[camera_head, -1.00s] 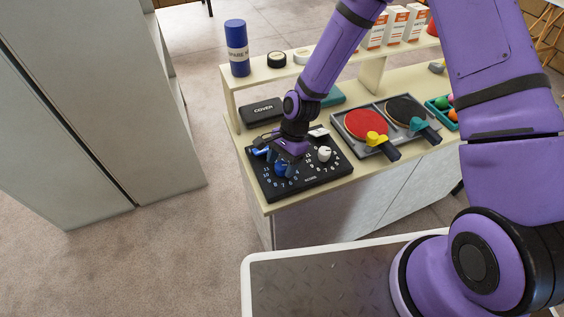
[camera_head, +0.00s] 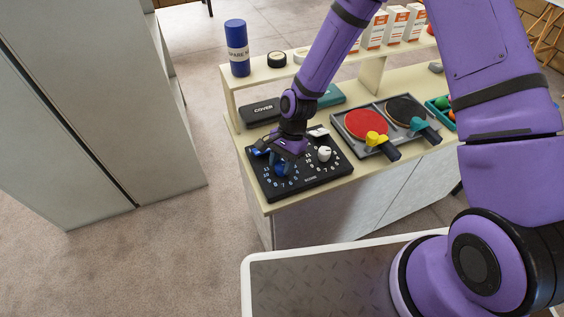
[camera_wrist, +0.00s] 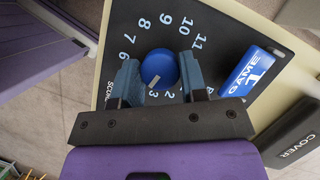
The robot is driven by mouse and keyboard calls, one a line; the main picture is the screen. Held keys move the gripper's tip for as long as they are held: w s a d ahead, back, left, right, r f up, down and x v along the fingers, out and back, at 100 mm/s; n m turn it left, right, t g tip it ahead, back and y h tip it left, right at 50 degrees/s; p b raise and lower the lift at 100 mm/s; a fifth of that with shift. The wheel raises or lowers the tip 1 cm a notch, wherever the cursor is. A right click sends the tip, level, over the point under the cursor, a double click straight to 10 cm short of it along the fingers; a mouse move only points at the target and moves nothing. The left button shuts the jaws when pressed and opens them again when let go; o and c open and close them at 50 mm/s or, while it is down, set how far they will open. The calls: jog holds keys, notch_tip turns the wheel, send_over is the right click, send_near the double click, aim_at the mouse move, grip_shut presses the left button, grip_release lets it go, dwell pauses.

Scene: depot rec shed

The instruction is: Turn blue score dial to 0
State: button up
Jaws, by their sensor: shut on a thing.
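The blue score dial (camera_wrist: 158,66) is a round knob with a pale pointer mark, on a black score board (camera_head: 300,188) with white numbers around it. In the wrist view its mark points toward the 3, or a little beside it. My gripper (camera_wrist: 160,74) is shut on the dial, one finger on each side. In the head view the blue dial (camera_head: 281,170) is partly hidden below my gripper (camera_head: 282,161). The numbers nearest the gripper body are covered.
A white dial (camera_head: 324,154) stands to the right on the board. A blue GAME plate (camera_wrist: 252,70) is close to my gripper. A black COVER case (camera_head: 262,111) lies behind the board, and a tray (camera_head: 371,151) with two paddles stands to the right.

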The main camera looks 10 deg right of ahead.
jog(key=n+h, duration=0.1)
jog(key=n, duration=0.1)
jog(key=n+h, duration=0.1)
jog(key=n, duration=0.2)
jog(key=shift+a+g, duration=0.15)
jog(key=shift+g, duration=0.25)
jog(key=n+h, duration=0.1)
jog(key=n, duration=0.2)
jog(key=n+h, duration=0.1)
jog(key=n, duration=0.1)
jog(key=shift+a+n, duration=0.1)
jog(key=shift+n, duration=0.3)
jog(key=n+h, duration=0.1)
jog(key=n, duration=0.1)
jog(key=n+h, duration=0.1)
jog(key=n, duration=0.2)
jog(key=shift+t, duration=0.4)
jog(key=shift+n+t+h, duration=0.5)
jog(key=shift+n+t, duration=0.1)
jog(key=shift+n, duration=1.8)
jog(key=o, duration=0.9)
jog(key=shift+a+r, duration=0.1)
jog(key=v, duration=1)
jog(key=shift+r, duration=0.3)
